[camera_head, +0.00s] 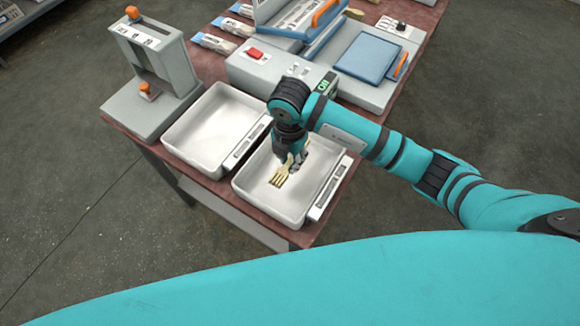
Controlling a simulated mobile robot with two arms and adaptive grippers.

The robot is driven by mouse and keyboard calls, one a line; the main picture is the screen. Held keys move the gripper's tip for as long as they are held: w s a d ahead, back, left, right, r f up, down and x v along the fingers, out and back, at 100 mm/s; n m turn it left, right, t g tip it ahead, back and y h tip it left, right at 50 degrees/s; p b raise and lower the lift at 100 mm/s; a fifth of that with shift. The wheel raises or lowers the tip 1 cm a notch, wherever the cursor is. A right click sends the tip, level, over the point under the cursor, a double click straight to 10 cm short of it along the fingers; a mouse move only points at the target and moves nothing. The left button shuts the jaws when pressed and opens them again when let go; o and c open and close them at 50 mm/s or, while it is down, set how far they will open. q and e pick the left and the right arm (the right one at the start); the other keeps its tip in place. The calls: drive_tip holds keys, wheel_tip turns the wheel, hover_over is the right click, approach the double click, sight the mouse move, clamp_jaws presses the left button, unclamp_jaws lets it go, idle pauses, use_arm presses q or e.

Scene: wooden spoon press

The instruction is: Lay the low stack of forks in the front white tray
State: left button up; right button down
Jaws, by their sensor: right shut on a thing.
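The front white tray (276,209) stands at the near corner of the table, with a labelled strip along its right side. My right gripper (293,162) reaches down into this tray and is shut on the low stack of forks (281,178). The pale wooden tines stick out below and to the left of the fingers. The fork handles are mostly hidden by the gripper. I cannot tell whether the forks touch the tray floor. My left gripper is not in view.
A second white tray (196,140), empty, stands to the left. A grey machine with a blue lid (368,55) and a red switch (254,53) stands behind the front tray. Bundled utensils (214,42) lie farther back.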

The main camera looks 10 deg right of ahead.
sight(290, 176)
wheel_tip(290, 176, down, 4)
drive_tip(key=shift+f+p, duration=0.1)
drive_tip(key=shift+p, duration=0.25)
drive_tip(key=shift+f, duration=0.45)
drive_tip(key=shift+f, duration=0.1)
drive_tip(key=c, duration=1.2)
unclamp_jaws()
